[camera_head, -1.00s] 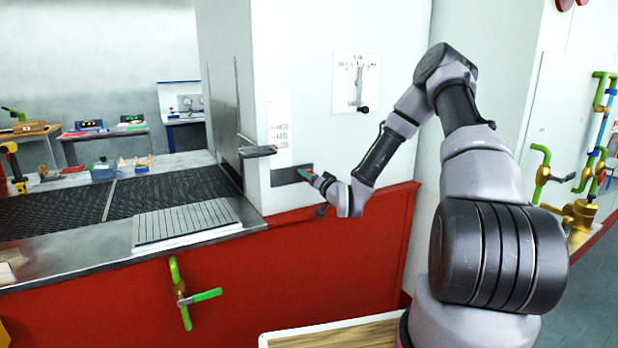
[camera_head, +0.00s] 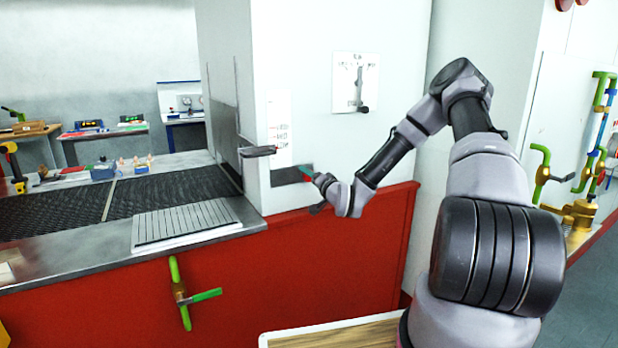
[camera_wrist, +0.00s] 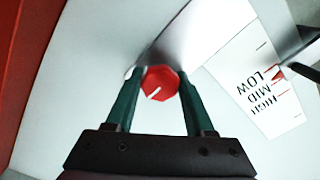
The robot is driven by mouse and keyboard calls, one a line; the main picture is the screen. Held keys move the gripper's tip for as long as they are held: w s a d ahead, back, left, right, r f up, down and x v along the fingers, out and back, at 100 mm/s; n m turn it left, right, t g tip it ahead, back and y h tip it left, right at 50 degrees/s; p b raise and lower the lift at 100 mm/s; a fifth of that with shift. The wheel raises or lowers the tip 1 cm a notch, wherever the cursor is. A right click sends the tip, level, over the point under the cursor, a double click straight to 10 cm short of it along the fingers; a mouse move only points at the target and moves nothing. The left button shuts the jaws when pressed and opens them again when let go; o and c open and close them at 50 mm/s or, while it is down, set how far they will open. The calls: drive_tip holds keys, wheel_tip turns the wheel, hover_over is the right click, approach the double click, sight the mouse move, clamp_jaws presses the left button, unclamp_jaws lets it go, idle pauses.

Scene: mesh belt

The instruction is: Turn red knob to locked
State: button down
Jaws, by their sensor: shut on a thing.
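The red knob (camera_wrist: 161,83) shows in the wrist view as a faceted red disc with a short white pointer line. The line slants from lower left to upper right in that view. My gripper (camera_wrist: 160,85) has its two green fingers on either side of the knob and is shut on it. In the head view my gripper (camera_head: 310,172) is at the dark plate (camera_head: 285,176) low on the white wall. The knob is mostly hidden there by the fingers. No locked mark can be made out.
A label reading LOW, MID and HIGH (camera_wrist: 262,82) is beside the knob. A slider lever panel (camera_head: 345,85) is higher on the wall. A dark shelf-like handle (camera_head: 257,151) sticks out left of the gripper. A green-handled valve (camera_head: 180,296) is on the red front below.

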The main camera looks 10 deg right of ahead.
drive_tip(key=shift+s+f, duration=0.1)
drive_tip(key=shift+f, duration=0.05)
drive_tip(key=shift+c, duration=1.3)
unclamp_jaws()
drive_tip(key=v, duration=1)
drive_tip(key=shift+s+d, duration=0.15)
drive_tip(key=shift+s, duration=0.2)
